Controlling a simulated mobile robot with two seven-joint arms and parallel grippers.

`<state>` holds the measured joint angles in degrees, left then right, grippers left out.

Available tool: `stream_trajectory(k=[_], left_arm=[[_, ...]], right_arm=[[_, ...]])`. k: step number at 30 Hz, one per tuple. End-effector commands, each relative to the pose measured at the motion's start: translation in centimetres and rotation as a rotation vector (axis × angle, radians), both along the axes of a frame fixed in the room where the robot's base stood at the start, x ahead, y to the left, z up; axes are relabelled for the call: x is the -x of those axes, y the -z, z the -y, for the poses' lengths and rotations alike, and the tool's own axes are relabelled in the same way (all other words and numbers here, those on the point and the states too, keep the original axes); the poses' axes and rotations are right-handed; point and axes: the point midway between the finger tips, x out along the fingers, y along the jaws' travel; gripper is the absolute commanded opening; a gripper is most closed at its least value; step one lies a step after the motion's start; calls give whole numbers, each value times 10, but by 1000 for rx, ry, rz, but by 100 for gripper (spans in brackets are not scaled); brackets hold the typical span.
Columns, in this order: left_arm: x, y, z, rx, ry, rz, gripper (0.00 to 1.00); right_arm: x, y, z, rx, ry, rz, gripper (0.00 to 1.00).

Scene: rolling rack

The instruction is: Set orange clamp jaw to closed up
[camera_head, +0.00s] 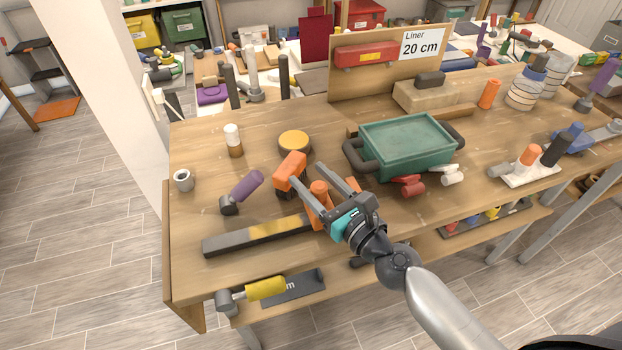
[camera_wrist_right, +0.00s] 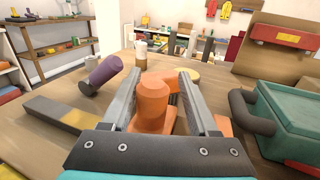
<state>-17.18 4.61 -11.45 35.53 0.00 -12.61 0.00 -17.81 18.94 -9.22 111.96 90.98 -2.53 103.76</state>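The orange clamp (camera_head: 290,168) stands on the wooden workbench, with an orange block at its upper left and a dark part below. A rounded orange piece (camera_head: 319,190) stands just right of it. In the right wrist view this rounded orange piece (camera_wrist_right: 153,100) sits between my fingers, with more orange behind and below. My right gripper (camera_head: 306,172) is open, its two fingers reaching over the clamp, one on each side of the rounded piece. Gaps show beside it in the wrist view (camera_wrist_right: 160,71). The fingers partly hide the clamp, and I cannot tell how wide its jaw stands. My left gripper is out of view.
A teal tray (camera_head: 408,138) with dark handles stands close to the right. A yellow-topped round tin (camera_head: 294,143) is behind the clamp. A purple-handled tool (camera_head: 243,190) and a dark bar (camera_head: 235,240) lie to the left. Bare bench shows at the front right.

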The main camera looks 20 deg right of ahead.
Motion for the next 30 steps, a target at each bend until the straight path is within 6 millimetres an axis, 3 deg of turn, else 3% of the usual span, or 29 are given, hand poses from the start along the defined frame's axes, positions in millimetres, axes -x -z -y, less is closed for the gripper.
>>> stream_trajectory(k=[14, 30], left_arm=[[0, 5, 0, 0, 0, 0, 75], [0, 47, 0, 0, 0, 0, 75]], right_arm=[[11, 2, 1, 0, -5, -2, 66], [83, 5, 25, -2, -4, -4, 66]])
